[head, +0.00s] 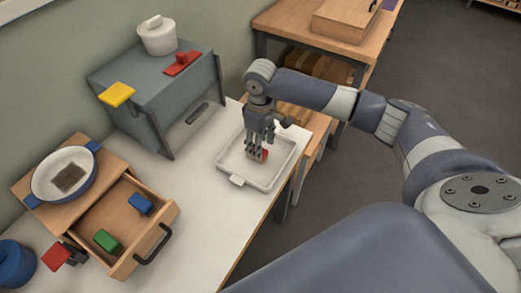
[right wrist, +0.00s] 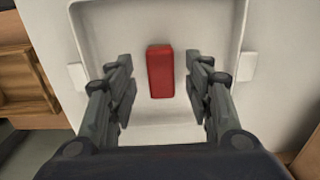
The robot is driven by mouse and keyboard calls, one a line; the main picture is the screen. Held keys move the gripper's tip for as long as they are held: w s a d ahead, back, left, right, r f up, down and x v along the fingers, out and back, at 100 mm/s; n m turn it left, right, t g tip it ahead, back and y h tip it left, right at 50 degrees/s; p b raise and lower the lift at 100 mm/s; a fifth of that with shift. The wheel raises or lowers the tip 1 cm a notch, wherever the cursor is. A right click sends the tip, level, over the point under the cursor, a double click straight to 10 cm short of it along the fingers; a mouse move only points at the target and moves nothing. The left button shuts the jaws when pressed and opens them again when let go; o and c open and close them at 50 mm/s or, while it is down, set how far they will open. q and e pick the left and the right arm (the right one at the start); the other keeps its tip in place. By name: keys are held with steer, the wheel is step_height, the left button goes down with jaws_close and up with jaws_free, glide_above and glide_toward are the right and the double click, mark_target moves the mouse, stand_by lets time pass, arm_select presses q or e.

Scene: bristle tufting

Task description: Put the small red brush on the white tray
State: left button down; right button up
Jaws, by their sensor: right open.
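The small red brush (right wrist: 160,72) shows as a plain red block lying on the floor of the white tray (right wrist: 98,30). In the head view the brush (head: 264,155) is partly hidden by my right gripper (head: 257,153). The tray (head: 237,181) stands near the table's right edge. My right gripper points down over the tray. In the right wrist view its fingers (right wrist: 160,78) are spread to both sides of the brush, with clear gaps on each side. My left gripper is not in view.
Left of the tray stand a grey stand (head: 160,90) with a white pot (head: 157,38), a red item (head: 182,63) and a yellow block (head: 117,94). An open wooden drawer (head: 120,220) holds green and blue blocks. A blue-handled pan (head: 45,185) sits above it. The table middle is mostly clear.

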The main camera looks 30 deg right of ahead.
step_height(320, 180, up, 8)
stand_by(0.7)
